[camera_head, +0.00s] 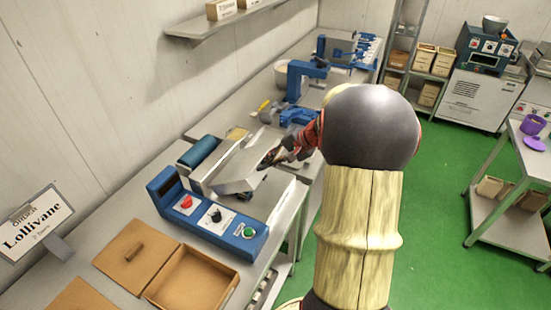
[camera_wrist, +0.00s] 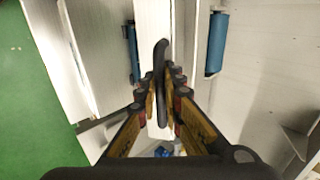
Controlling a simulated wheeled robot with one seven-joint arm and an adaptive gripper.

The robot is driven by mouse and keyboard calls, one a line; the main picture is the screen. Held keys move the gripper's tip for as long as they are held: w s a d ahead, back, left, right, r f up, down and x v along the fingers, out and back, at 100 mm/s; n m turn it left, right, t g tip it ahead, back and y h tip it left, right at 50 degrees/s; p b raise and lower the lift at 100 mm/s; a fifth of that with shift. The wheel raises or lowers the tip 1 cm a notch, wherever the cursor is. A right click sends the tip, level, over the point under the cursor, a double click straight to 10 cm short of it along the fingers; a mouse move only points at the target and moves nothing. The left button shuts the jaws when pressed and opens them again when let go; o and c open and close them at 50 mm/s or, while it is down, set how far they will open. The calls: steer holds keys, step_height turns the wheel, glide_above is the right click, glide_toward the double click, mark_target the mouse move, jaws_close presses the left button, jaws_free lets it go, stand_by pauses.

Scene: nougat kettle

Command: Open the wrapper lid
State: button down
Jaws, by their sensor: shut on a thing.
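The wrapper (camera_head: 205,215) is a blue and grey machine on the bench, with a red, a black and a green control on its front panel. Its pale metal lid (camera_head: 238,172) sits tilted above the body. My gripper (camera_head: 268,160) is at the lid's right side. In the wrist view my gripper (camera_wrist: 163,80) is shut on the lid's black handle (camera_wrist: 162,50), which runs between the fingertips over a white strip of the lid (camera_wrist: 152,20). Blue rollers (camera_wrist: 216,45) show beside it. The handle is hidden by the fingers in the head view.
An open brown box (camera_head: 190,280) and a brown lid with a knob (camera_head: 135,255) lie in front of the wrapper. Blue machines (camera_head: 300,75) stand farther back on the bench. A wall shelf (camera_head: 220,22) hangs above. Green floor (camera_head: 435,200) is clear to the right.

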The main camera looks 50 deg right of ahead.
steer(key=w+r+p, duration=0.1)
steer(key=r+p, duration=0.1)
steer(key=p, duration=0.1)
steer(key=w+r+g+p, duration=0.1)
steer(key=r+p, duration=0.1)
steer(key=p, duration=0.1)
steer(key=w+a+r+g+p, duration=0.1)
steer(key=w+p, duration=0.1)
steer(key=p, duration=0.1)
steer(key=shift+a+r+h, duration=0.1)
steer(key=shift+r+h, duration=0.3)
steer(key=w+a+r+g+p, duration=0.1)
steer(key=w+r+g+p, duration=0.1)
steer(key=w+p, duration=0.2)
steer(key=w+a+r+g+h+p, duration=0.1)
steer(key=w+r+p, duration=0.1)
steer(key=w+p, duration=0.3)
steer(key=shift+w+a+r+g+p, duration=0.25)
steer(key=shift+a+r+g+p, duration=0.15)
steer(key=shift+p, duration=1.8)
steer(key=c, duration=2)
jaws_free()
steer(key=shift+r, duration=0.15)
